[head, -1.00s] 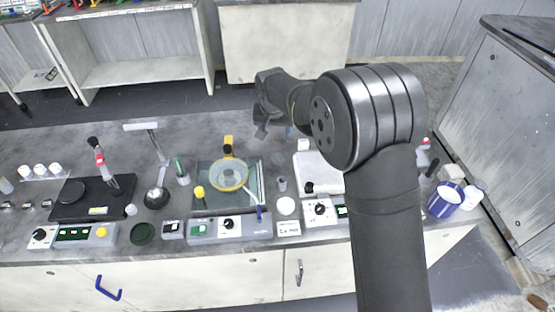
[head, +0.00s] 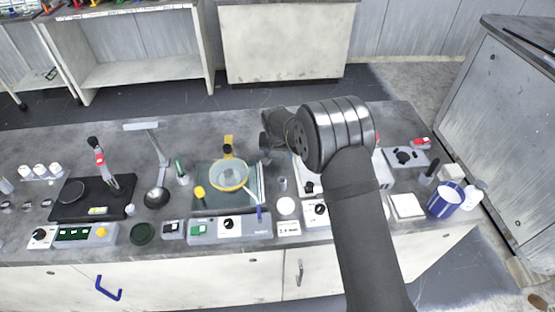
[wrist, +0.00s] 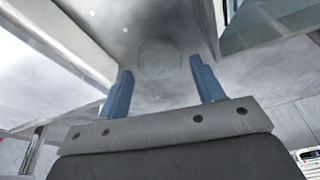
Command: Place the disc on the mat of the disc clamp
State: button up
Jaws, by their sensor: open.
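My gripper (wrist: 161,68) is open, with its two blue fingers apart in the wrist view. A faint, pale grey round shape (wrist: 160,58), perhaps the disc, shows between and beyond the fingertips; the fingers do not visibly grip it. In the head view, the end of my arm (head: 275,146) is over the bench, just right of the yellow-rimmed round dish (head: 229,187); its fingertips cannot be made out there. I cannot tell for sure which thing is the disc clamp. A flat grey plate with a dark round part (head: 405,158) stands at the right; no mat can be made out.
A teal plate (head: 205,207) lies under the dish. A black plate with an upright stand (head: 75,208) is at the left. Control boxes (head: 230,225) line the front edge.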

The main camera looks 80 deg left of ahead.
jog(key=shift+x, duration=1.05)
jog(key=c, duration=0.9)
jog(key=shift+r, duration=0.1)
